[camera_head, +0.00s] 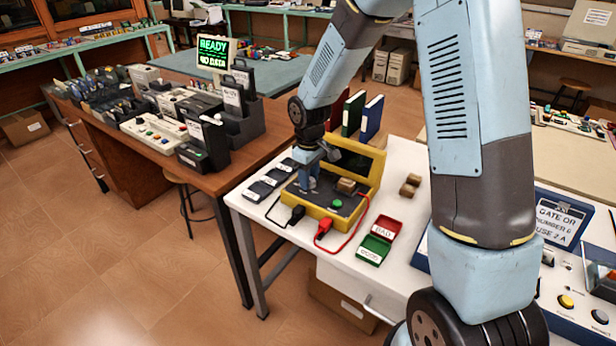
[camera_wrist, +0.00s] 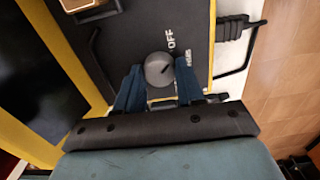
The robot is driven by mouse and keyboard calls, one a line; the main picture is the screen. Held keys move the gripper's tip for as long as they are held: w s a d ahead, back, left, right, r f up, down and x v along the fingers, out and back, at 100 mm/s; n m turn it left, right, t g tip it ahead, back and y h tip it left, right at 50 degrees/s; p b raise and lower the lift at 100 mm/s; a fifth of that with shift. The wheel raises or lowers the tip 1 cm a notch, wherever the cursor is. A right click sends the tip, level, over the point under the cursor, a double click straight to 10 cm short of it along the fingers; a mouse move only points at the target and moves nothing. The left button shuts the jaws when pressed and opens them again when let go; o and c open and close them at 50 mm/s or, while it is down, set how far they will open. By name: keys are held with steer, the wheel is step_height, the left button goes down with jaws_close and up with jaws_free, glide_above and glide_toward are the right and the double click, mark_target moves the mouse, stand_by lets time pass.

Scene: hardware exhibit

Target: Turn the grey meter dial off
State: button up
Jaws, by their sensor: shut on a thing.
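The grey meter dial (camera_wrist: 158,69) is a round knob on the dark face of the yellow meter (camera_head: 346,217). In the wrist view it has a pointer line, and the white word OFF is printed beside it, towards the upper right. My gripper (camera_wrist: 158,84) has its two blue fingers on either side of the dial and is shut on it. In the head view my gripper (camera_head: 309,180) reaches down onto the left part of the meter face and hides the dial there.
A green button (camera_head: 337,204) and a brown block (camera_head: 346,186) are on the meter. Black and red plugs (camera_head: 323,229) with leads lie in front. Red and green trays (camera_head: 375,249) stand to the right, and several dark flat items (camera_head: 268,182) lie to the left.

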steer(key=shift+d, duration=0.15)
stand_by(0.3)
steer(key=o, duration=1)
steer(key=shift+o, duration=0.2)
step_height(320, 180, up, 14)
steer(key=shift+f, duration=0.15)
steer(key=s+d+r+m+t, duration=0.3)
steer(key=s+d+r+m, duration=0.2)
steer(key=s+d+r, duration=0.65)
steer(key=s+d+r+m+t, duration=0.1)
steer(key=s+d+r+m, duration=0.1)
steer(key=s, duration=0.5)
steer(key=s+d+r+m+t, duration=0.1)
steer(key=s+d+r+m, duration=0.1)
steer(key=s, duration=0.5)
steer(key=d+m, duration=0.1)
steer(key=d, duration=0.1)
steer(key=shift+d+t, duration=0.3)
